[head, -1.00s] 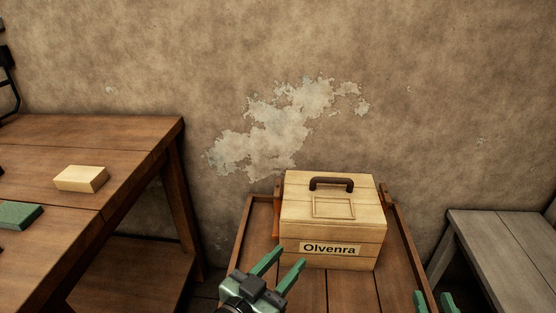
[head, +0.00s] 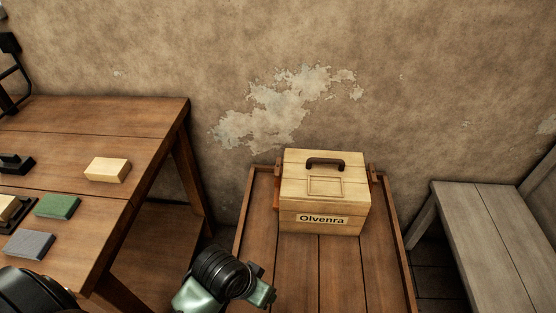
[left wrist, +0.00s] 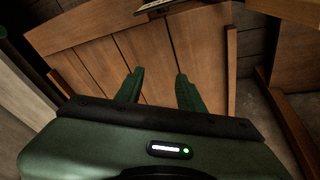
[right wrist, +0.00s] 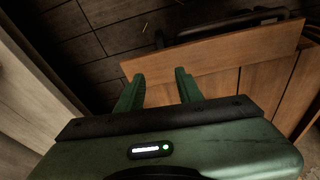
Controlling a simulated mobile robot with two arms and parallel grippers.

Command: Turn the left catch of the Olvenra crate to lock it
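The Olvenra crate (head: 346,205), a pale wooden box with a dark handle on its shut lid, stands at the back of a brown wooden trolley. An orange-brown piece (head: 276,197), apparently the left catch, shows on its left side; whether it is turned cannot be told. A similar brown piece (head: 372,174) shows on the right. My left gripper (left wrist: 160,76) is open and empty, above the trolley boards. In the head view its arm is in front of the crate, to the lower left, apart from it. My right gripper (right wrist: 159,75) is open and empty, out of the head view.
The trolley top (head: 340,275) in front of the crate is clear and has raised side rails. A workbench (head: 90,125) at left carries a pale block (head: 107,169), a green block (head: 58,206) and a grey block (head: 28,245). A grey bench (head: 480,225) stands at right.

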